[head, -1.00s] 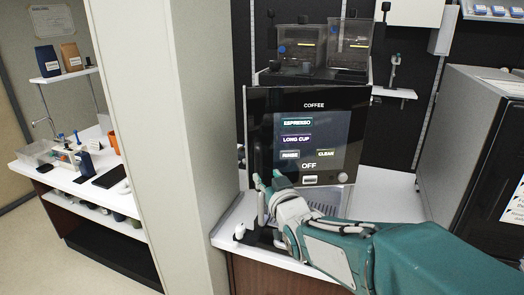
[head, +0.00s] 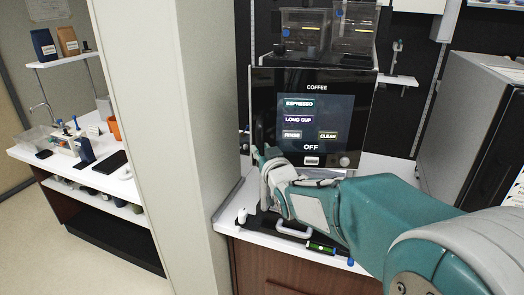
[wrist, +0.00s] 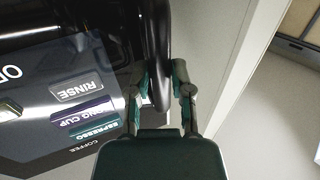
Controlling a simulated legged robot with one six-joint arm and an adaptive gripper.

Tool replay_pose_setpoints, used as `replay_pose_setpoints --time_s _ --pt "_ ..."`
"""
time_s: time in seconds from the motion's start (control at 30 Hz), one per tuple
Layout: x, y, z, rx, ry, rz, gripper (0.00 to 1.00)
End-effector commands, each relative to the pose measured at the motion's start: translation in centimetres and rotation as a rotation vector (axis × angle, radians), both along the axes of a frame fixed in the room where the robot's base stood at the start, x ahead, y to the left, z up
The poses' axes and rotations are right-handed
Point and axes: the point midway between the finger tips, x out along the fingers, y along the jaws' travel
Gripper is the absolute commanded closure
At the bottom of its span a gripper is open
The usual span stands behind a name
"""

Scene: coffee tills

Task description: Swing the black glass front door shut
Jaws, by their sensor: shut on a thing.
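The black glass front door (head: 262,112) of the coffee machine carries a lit screen (head: 312,122) with ESPRESSO, LONG CUP, RINSE, CLEAN and OFF. In the head view it faces me almost squarely; I cannot tell how wide any gap behind it is. My gripper (head: 267,158) is at the door's lower left edge. In the wrist view the fingers of my gripper (wrist: 160,85) are closed around a black, rounded upright part (wrist: 161,45) at the door's side, probably its handle. The door's glass (wrist: 60,80) lies left of the fingers there.
A pale wall end (head: 175,130) stands close left of the machine. A white handle-shaped item (head: 294,229) and a green-and-black tube (head: 322,247) lie on the counter's front. Clear bean hoppers (head: 305,30) top the machine. A dark grey cabinet (head: 470,120) stands to the right.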

Motion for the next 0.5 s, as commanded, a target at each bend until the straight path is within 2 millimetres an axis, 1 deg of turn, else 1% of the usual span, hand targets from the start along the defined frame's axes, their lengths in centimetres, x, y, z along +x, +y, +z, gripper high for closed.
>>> replay_pose_setpoints --time_s 0.03,0.3,0.4,0.5 --pt "0.6 0.0 0.2 0.003 -0.004 -0.001 1.0" --pt "3.1 0.4 0.2 0.001 -0.005 -0.001 1.0" --pt "3.7 0.5 0.3 0.001 -0.006 0.0 1.0" --pt "4.0 0.5 0.3 0.002 -0.007 0.0 1.0"
